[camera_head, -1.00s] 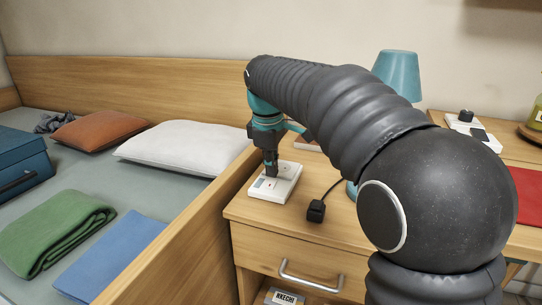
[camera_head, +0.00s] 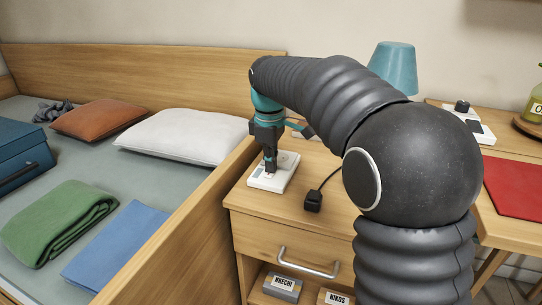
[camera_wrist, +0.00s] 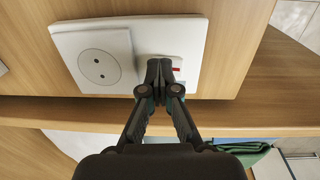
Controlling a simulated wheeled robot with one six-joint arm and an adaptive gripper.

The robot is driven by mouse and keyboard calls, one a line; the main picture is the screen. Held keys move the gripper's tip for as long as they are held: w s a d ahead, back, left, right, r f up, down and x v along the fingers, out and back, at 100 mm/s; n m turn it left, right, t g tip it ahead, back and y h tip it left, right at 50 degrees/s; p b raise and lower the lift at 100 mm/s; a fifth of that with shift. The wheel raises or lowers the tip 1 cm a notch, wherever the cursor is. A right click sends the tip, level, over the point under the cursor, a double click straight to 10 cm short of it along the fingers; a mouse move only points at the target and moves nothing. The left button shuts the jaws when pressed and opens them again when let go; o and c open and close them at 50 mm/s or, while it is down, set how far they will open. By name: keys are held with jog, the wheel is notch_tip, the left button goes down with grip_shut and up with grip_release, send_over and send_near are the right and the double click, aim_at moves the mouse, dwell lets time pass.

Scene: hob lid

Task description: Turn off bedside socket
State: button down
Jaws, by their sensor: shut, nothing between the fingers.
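The bedside socket is a white block (camera_head: 284,163) lying on the nightstand top near its left edge. In the wrist view it shows a round two-hole outlet (camera_wrist: 98,68) on the left and a switch part with a small red mark (camera_wrist: 176,69) on the right. My gripper (camera_wrist: 158,72) is shut and empty, with its fingertips over the switch part. They hide much of the switch, so its position and whether they touch it cannot be told. In the head view my gripper (camera_head: 270,170) points down onto the socket block.
A black plug (camera_head: 313,201) with a cord lies on the nightstand (camera_head: 290,219). A teal lamp (camera_head: 393,68) stands behind my arm. The wooden bed side (camera_head: 190,225) rises close on the left. A second white switch block (camera_head: 482,131) sits on the desk at right.

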jog(key=shift+s+f, duration=0.15)
jog(key=shift+f, duration=0.1)
jog(key=shift+s+a, duration=0.3)
jog(key=shift+s, duration=0.4)
notch_tip(320, 180, up, 14)
jog(key=p, duration=0.5)
jog(key=shift+s+a+r+p, duration=0.15)
jog(key=shift+s+r+p, duration=0.15)
jog(key=shift+s, duration=0.1)
jog(key=shift+f, duration=0.1)
